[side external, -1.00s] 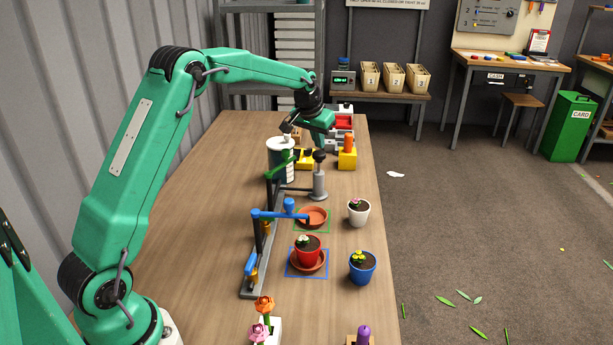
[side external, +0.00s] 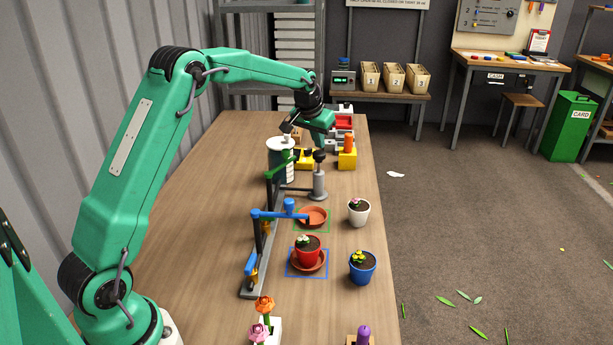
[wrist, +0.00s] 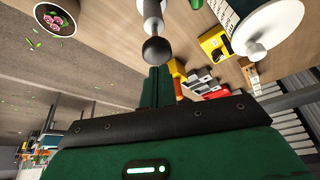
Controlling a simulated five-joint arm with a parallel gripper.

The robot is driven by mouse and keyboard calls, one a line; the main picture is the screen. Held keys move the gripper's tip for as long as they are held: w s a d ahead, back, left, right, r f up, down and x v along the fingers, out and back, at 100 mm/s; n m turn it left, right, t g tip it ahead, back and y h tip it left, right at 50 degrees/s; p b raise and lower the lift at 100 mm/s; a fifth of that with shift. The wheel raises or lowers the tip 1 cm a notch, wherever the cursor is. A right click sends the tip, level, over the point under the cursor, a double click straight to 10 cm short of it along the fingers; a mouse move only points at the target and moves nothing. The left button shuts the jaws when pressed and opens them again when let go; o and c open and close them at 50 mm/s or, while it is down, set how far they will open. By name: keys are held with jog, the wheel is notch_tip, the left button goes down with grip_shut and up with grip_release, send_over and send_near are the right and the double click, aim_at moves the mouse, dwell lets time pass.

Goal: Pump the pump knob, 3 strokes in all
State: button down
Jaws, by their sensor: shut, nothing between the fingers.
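The pump knob (side external: 319,155) is a dark ball on a short rod above a grey upright pump cylinder (side external: 319,186). In the wrist view the knob (wrist: 157,50) shows in front of the fingers, with the pale cylinder (wrist: 152,9) behind it. My gripper (side external: 320,145) is shut and empty, its fingers pointing down just above the knob. The wrist view shows the shut green fingers (wrist: 157,82) close to the ball. I cannot tell whether they touch it. The rod shows between knob and cylinder, so the knob stands raised.
A white-lidded canister (side external: 281,160) stands left of the pump. A frame with a green lever (side external: 279,165) and a blue lever (side external: 280,214) is nearer. A yellow block (side external: 347,159) sits behind right. Pots, including a white one (side external: 358,213), stand in front.

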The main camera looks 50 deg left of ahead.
aim_at(319, 153)
jog(key=shift+f, duration=0.45)
jog(key=shift+f, duration=1.5)
jog(key=shift+r, duration=3.2)
notch_tip(319, 153, up, 4)
jog(key=shift+r, duration=0.1)
